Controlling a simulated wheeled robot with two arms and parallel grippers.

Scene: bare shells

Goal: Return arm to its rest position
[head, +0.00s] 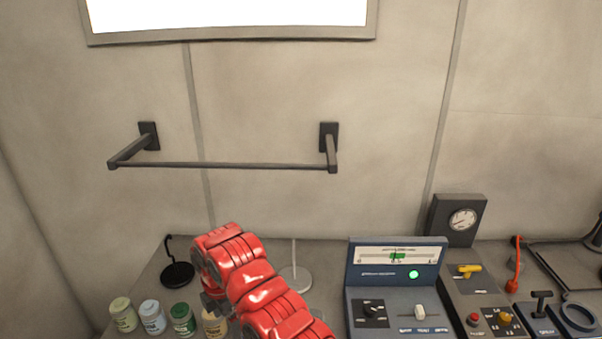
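One red arm of mine, which looks like the right one, comes in from the bottom centre of the head view and reaches up and left over the counter. Its bent end hangs above the counter's left part. Dark parts of what looks like my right gripper (214,303) show under the red links, close to the jars. The fingertips are mostly hidden, so I cannot tell whether it is open or holding anything. My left gripper is not in view.
Several jars, including a green one (182,319), stand front left. Behind are a black hook stand (177,274) and a pale stand (295,279). A blue meter console (394,285), gauge box (457,220) and switch panels fill the right. A dark rail (230,165) juts from the wall.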

